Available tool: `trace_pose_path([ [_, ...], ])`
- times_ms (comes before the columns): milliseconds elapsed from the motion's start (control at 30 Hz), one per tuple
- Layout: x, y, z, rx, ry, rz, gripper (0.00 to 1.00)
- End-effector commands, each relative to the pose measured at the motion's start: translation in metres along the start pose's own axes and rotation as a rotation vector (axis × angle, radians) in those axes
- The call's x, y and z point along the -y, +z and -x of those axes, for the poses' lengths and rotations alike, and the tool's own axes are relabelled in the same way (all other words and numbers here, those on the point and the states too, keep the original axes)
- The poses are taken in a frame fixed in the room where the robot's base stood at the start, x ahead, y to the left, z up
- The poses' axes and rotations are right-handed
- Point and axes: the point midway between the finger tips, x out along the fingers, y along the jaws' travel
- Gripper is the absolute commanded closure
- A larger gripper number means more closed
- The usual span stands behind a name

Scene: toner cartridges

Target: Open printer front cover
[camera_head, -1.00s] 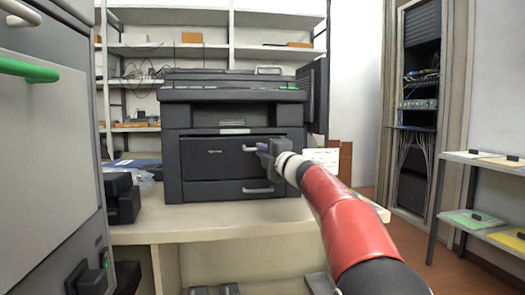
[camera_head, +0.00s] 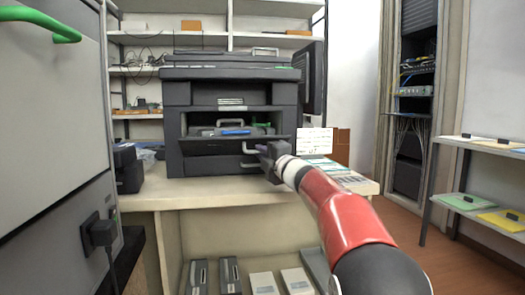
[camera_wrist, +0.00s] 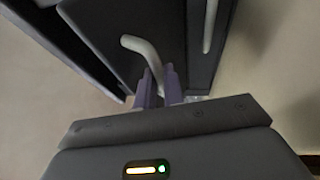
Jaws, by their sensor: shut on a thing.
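The dark grey printer (camera_head: 178,95) stands on the light counter. Its front cover (camera_head: 205,148) is swung outward and down, and an open bay shows above it. In the bay sits a dark cartridge with a grey handle (camera_head: 230,123), with blue and green parts nearby. My gripper (camera_head: 264,150) is at the right of the cover, shut on its light bar handle (camera_head: 249,148). In the wrist view the purple fingers (camera_wrist: 159,88) close around the end of the curved cover handle (camera_wrist: 142,47). The cover's edge partly hides the lower bay.
A lower drawer handle (camera_head: 252,165) sits just below the cover. A grey cabinet (camera_head: 50,130) with a green handle (camera_head: 62,20) stands close at left. Several cartridges lie on the shelf under the counter. A side shelf (camera_head: 490,150) is at right.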

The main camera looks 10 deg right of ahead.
Motion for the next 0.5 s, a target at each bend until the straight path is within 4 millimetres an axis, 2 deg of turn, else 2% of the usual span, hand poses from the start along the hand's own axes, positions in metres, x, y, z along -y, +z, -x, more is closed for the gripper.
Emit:
trace_pose_path([
  [33, 0.0176, 0.0018, -0.0013, 0.007, -0.021, -0.011, 1.00],
  [500, 0.0208, 0.0013, -0.0002, 0.007, -0.019, -0.013, 1.00],
])
